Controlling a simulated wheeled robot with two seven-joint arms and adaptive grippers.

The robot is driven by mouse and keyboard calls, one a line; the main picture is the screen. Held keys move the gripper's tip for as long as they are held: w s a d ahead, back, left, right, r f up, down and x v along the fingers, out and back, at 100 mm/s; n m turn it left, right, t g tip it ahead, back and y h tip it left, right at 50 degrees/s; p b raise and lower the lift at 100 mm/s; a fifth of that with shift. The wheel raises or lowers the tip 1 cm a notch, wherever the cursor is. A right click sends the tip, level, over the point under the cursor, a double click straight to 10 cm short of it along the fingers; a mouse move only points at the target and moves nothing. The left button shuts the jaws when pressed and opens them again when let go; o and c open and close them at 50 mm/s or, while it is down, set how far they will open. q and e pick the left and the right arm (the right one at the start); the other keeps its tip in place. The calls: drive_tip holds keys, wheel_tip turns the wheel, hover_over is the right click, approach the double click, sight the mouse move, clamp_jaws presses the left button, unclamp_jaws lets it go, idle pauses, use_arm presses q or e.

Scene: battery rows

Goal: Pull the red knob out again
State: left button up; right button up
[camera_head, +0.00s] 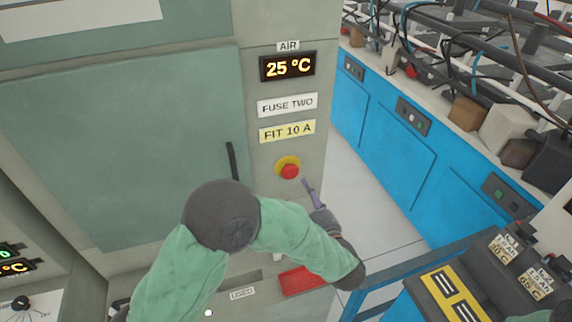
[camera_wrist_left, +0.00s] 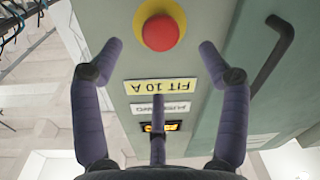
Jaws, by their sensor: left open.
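The red knob (camera_head: 290,171) sits on a round yellow base on the grey cabinet panel, below the yellow "FIT 10 A" label (camera_head: 287,131). In the left wrist view the knob (camera_wrist_left: 160,33) is at the top middle, with the label upside down below it. My left gripper (camera_head: 309,188) is just right of and below the knob in the head view. Its fingers are spread and empty; in the wrist view two of them stand either side of the knob, apart from it. My right gripper is not in view.
A black door handle (camera_head: 232,161) stands left of the knob. An "AIR" display (camera_head: 287,66) reads 25 °C above. A red tray-like part (camera_head: 302,281) is below. Blue cabinets (camera_head: 400,150) line the right, with clear floor between. A blue-framed cart (camera_head: 385,270) is at lower right.

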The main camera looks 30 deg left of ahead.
sight(292, 175)
use_arm(q)
drive_tip(key=b+x, duration=0.2)
drive_tip(key=x, duration=0.8)
clamp_jaws()
